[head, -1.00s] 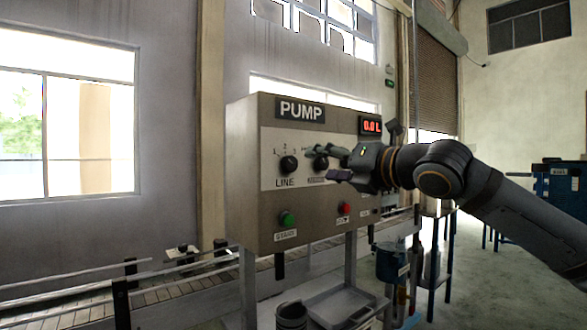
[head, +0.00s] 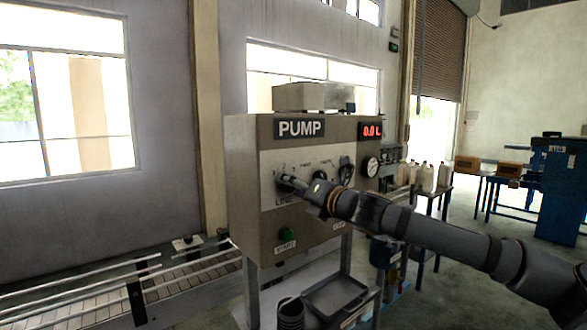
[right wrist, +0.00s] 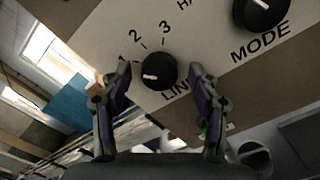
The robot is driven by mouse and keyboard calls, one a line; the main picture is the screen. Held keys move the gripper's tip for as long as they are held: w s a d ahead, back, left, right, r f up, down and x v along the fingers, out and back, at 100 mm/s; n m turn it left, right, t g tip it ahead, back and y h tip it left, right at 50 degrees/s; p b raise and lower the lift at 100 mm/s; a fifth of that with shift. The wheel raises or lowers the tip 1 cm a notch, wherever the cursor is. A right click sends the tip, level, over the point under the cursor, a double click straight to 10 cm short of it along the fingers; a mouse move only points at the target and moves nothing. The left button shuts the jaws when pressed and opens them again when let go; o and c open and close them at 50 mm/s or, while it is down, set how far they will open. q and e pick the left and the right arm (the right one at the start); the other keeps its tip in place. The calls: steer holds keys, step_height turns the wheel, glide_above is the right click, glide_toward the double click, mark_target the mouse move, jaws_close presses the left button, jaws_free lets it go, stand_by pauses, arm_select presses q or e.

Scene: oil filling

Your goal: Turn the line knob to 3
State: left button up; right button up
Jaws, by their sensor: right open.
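The LINE knob (right wrist: 159,70) is a round black knob with a white mark, on the pump panel (head: 250,215). The white mark points left, away from the 3. My right gripper (right wrist: 160,72) is open, with one finger on each side of the knob; I cannot tell whether they touch it. In the head view, my right gripper (head: 286,182) covers the LINE knob. My left gripper is not in view.
The black MODE knob (right wrist: 262,8) is close on the right. A green START button (head: 287,234) sits lower on the panel. The red display (head: 372,130) reads 0.0 L. A grey tray (head: 335,292) stands below, and a conveyor (head: 190,280) runs at left.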

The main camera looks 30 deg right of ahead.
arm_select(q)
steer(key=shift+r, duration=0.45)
arm_select(e)
steer(key=shift+w+a, duration=0.1)
steer(key=shift+c, duration=0.2)
steer(key=c, duration=1.1)
steer(key=shift+m, duration=0.4)
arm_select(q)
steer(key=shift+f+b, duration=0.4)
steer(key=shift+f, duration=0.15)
arm_select(e)
steer(key=shift+m, duration=8.5)
